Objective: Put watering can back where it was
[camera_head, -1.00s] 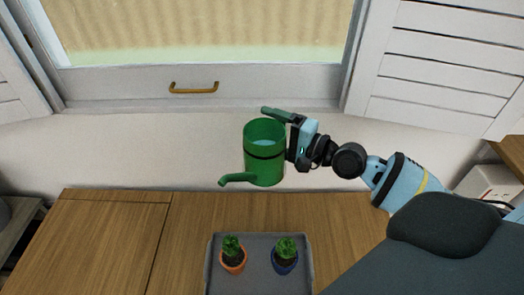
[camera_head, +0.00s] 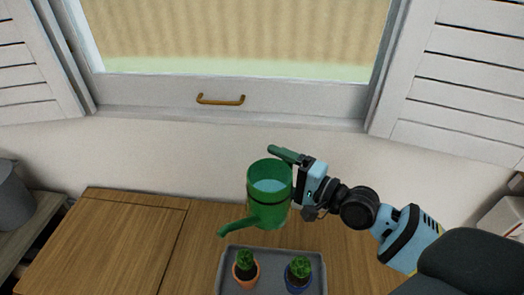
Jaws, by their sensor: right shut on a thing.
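The green watering can (camera_head: 268,200) is held in the air in the head view, above the back edge of the grey tray. Its spout points down and to the left, and pale blue water shows inside its open top. My right gripper (camera_head: 306,183) is shut on the watering can at its right side, by the handle. The fingertips are partly hidden by the can and handle. My left gripper is not in view.
The grey tray (camera_head: 230,262) holds a small plant in an orange pot (camera_head: 246,274) and one in a blue pot (camera_head: 298,276). The wooden tabletop (camera_head: 120,245) is clear at left. A grey container (camera_head: 12,196) stands at far left. A window with a brass handle (camera_head: 221,100) and white shutters is behind.

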